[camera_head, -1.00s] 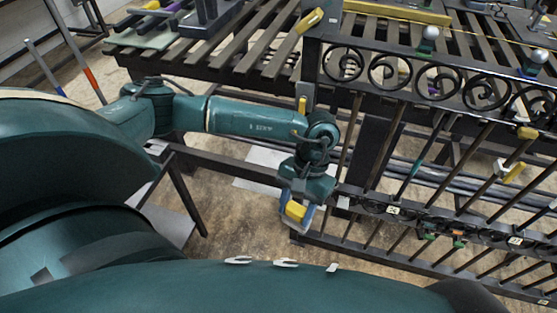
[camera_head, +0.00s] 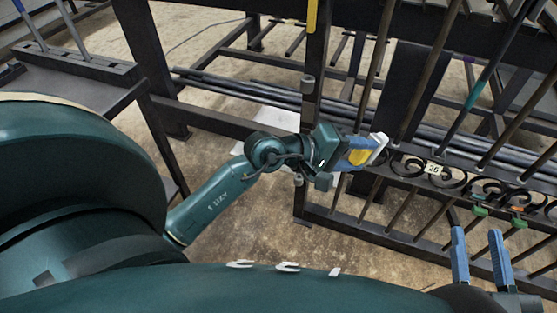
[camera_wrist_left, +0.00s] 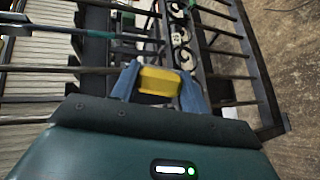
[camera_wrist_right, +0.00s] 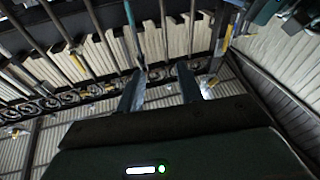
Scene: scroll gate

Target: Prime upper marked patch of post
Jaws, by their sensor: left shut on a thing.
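The dark post (camera_head: 316,60) stands upright left of the scrolled gate in the head view. A yellow strip (camera_head: 312,15) runs along its upper visible part at the picture's top edge; I cannot tell whether it is the marked patch. My left gripper (camera_head: 368,153) is shut on a yellow block with a white end (camera_head: 357,158), just right of the post and well below the strip. The yellow block also shows between the blue fingers in the left wrist view (camera_wrist_left: 158,82). My right gripper (camera_head: 482,262) is open and empty at lower right; its spread fingers show in the right wrist view (camera_wrist_right: 160,90).
The gate's scroll band (camera_head: 460,178) carries a number plate (camera_head: 433,168) right of my left gripper. Slanted bars and green and orange clips (camera_head: 480,210) lie nearby. A dark bench (camera_head: 75,65) stands at upper left. Floor is bare below the left forearm.

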